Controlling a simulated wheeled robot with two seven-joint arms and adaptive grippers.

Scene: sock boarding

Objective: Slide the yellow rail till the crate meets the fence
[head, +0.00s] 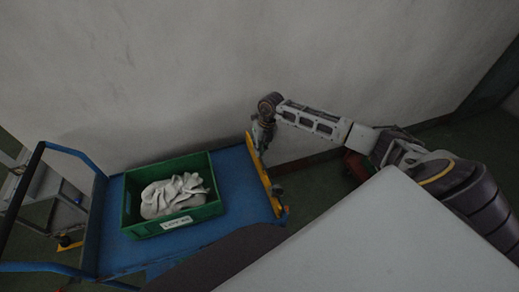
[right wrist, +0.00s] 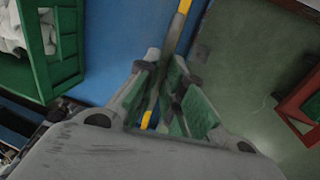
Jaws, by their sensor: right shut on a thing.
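The yellow rail (head: 266,178) lies along the right end of the blue cart's deck (head: 240,180). It also shows in the right wrist view (right wrist: 179,25), running down between my fingers. The green crate (head: 174,227) stands on the deck to the left of the rail, with bare blue deck between them. It holds white socks (head: 174,194). Its corner shows in the right wrist view (right wrist: 66,62). My right gripper (head: 263,147) is shut on the yellow rail near its far end; its fingers (right wrist: 160,95) hide part of it. I cannot tell which part is the fence. My left gripper is out of view.
The cart's blue tubular handle (head: 70,153) rises at the left end. A pale wall (head: 150,80) stands close behind the cart. A light grey surface (head: 390,240) fills the lower right. A red object (right wrist: 300,110) sits on the green floor.

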